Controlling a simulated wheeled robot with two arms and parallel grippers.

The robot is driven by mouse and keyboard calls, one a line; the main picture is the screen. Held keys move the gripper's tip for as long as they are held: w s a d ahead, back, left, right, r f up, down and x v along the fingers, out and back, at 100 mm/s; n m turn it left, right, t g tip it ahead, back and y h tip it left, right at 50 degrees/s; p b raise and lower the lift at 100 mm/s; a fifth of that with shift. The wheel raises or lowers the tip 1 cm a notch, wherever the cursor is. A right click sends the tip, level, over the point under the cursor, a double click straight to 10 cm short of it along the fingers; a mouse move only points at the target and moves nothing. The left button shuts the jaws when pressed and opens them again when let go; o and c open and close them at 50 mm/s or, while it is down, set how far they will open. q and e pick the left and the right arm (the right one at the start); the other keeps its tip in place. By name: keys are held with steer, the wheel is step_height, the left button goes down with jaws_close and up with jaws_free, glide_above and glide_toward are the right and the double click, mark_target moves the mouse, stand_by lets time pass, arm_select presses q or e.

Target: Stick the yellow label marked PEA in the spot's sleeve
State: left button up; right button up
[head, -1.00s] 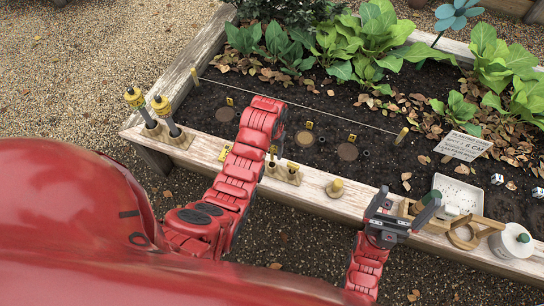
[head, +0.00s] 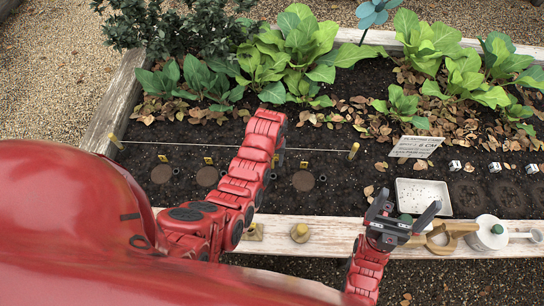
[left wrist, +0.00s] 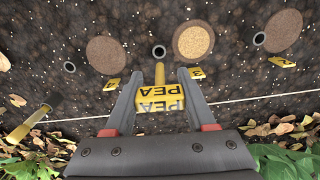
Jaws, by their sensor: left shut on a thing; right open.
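My left gripper (left wrist: 160,88) is shut on the yellow label marked PEA (left wrist: 155,103). Its lettering shows upside down and its stem points toward the soil. In the left wrist view the stem's tip shows just below a dark round sleeve (left wrist: 158,51); whether it touches cannot be told. That sleeve lies between a dark brown spot (left wrist: 105,52) and a lighter, grainy spot (left wrist: 193,41). More sleeves show at the left (left wrist: 69,66) and right (left wrist: 259,38). In the head view my left arm hides the label. My right gripper (head: 405,212) is open and empty near the tray.
Small yellow markers (left wrist: 197,73) stand by the spots. A string runs along the bed to a wooden peg (head: 353,151). A white tray (head: 423,184), a sign (head: 415,147), a white pot (head: 487,234) and wooden tools sit at the right. Leafy plants fill the back.

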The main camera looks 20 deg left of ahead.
mark_target(273, 168)
arm_select(q)
steer(key=shift+w+f, duration=0.1)
steer(key=shift+f, duration=0.05)
steer(key=shift+d+f+b, duration=0.1)
steer(key=shift+f+b, duration=0.55)
steer(key=shift+f, duration=0.05)
step_height(273, 168, down, 4)
steer(key=shift+r+b, duration=0.1)
steer(key=shift+b, duration=1.15)
steer(key=shift+f, duration=0.3)
steer(key=shift+f+b, duration=0.8)
steer(key=shift+f, duration=0.75)
